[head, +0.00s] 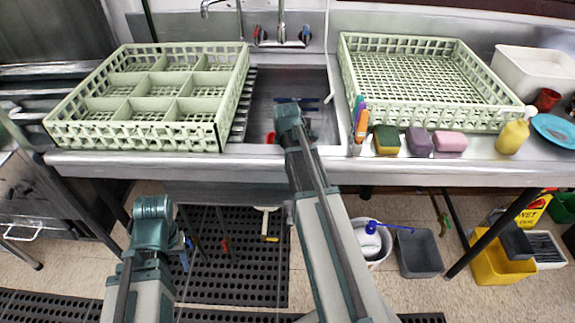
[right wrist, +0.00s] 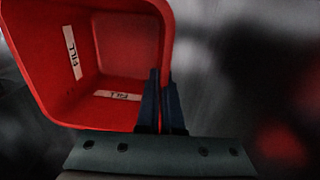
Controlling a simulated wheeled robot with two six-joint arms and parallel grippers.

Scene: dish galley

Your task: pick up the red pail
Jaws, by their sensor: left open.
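The red pail (right wrist: 115,45) fills the left of the right wrist view, with its open mouth and white labels on its inside walls. My right gripper (right wrist: 163,88) has its two dark fingers close together, with the pail's right wall between them. In the head view that gripper (head: 288,112) is over the sink, and only a small red bit of the pail (head: 270,137) shows beside it. The rest is hidden, and I cannot tell whether the pail touches the sink bottom. My left gripper (head: 152,208) is open and empty, low in front of the counter.
The sink (head: 262,95) lies between a divided green rack (head: 135,140) and an open green rack (head: 425,118). Sponges (head: 387,139) and a yellow bottle (head: 513,135) line the counter's front right. A tap (head: 280,30) stands behind the sink. A grey bin (head: 420,255) is on the floor.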

